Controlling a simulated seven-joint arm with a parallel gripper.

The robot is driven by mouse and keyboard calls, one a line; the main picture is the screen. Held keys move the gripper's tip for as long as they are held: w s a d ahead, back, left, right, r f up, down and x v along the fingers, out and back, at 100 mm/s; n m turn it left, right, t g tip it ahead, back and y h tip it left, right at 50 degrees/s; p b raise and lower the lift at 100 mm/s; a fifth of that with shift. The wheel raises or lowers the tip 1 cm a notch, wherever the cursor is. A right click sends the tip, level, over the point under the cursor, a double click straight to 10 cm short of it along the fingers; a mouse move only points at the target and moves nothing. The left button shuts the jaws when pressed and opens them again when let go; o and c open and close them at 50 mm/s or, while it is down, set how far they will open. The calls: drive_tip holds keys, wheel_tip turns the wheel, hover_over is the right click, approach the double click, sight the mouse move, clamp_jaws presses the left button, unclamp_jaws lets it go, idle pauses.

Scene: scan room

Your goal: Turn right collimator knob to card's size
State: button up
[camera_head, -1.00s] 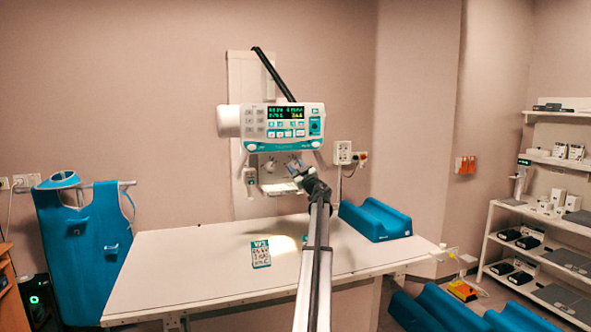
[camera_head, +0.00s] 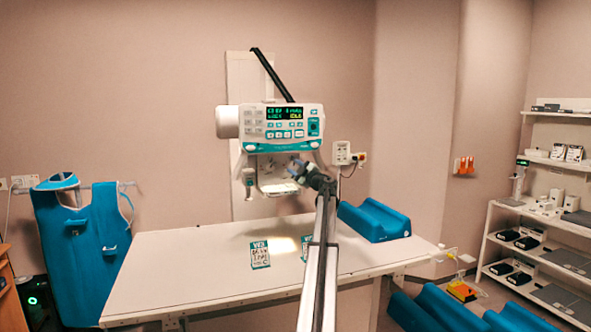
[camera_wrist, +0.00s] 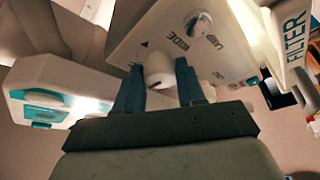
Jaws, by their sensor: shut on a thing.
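The white X-ray head (camera_head: 283,128), with a lit display, hangs over the table. The collimator (camera_head: 275,176) is under it. In the wrist view, my gripper (camera_wrist: 157,82) has its two dark blue fingers on either side of a white knob (camera_wrist: 158,68) and is shut on it.
The white table (camera_head: 180,262) carries a second card (camera_head: 305,248), partly behind my arm, and a blue cradle (camera_head: 375,220). A light patch falls between the cards. A FILTER label (camera_wrist: 295,35) is right of the collimator in the wrist view. Shelves (camera_head: 545,240) stand right.

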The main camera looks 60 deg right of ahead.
drive_tip(key=o, duration=1)
drive_tip(key=shift+o, duration=0.2)
drive_tip(key=v, duration=1.3)
drive_tip(key=shift+s+a, duration=0.25)
drive_tip(key=shift+s, duration=0.05)
